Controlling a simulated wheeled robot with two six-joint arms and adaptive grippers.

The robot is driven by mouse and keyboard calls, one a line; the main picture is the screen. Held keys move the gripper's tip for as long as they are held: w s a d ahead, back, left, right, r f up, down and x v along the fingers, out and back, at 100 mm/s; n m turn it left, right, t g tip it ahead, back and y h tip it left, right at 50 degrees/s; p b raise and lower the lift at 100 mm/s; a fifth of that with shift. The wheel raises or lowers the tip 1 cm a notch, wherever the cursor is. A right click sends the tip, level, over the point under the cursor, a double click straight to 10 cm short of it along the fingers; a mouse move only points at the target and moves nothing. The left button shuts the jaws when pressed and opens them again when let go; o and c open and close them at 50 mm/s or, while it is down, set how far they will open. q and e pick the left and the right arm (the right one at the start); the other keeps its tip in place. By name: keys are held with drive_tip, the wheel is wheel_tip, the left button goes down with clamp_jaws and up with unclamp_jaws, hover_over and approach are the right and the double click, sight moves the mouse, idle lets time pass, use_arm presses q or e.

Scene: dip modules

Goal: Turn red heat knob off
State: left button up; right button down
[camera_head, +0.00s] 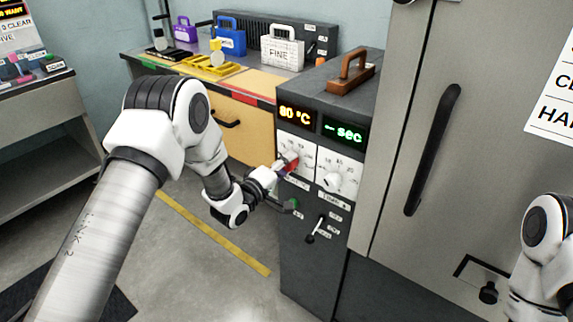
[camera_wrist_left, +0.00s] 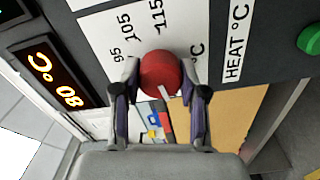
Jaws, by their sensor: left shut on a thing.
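The red heat knob (camera_wrist_left: 160,75) sits on a white dial plate marked 95, 105 and 115, beside a "HEAT °C" label (camera_wrist_left: 238,40). My left gripper (camera_wrist_left: 160,95) is shut on the knob, one finger on each side. The orange display (camera_head: 296,116) above the dial reads 80 °C. A small white mark shows at the knob's lower edge in the wrist view. My right gripper is out of the picture; only part of that arm shows at the right.
A white knob (camera_head: 333,182) and a green "-- sec" display (camera_head: 344,131) are on the same dark panel. Below are a green button (camera_head: 293,203) and a toggle lever (camera_head: 311,237). A steel door with a black handle (camera_head: 432,150) stands right. A bench with several cases is behind.

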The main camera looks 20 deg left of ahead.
use_arm(q)
drive_tip(key=o, duration=1.1)
drive_tip(key=shift+o, duration=0.2)
drive_tip(key=v, duration=1.2)
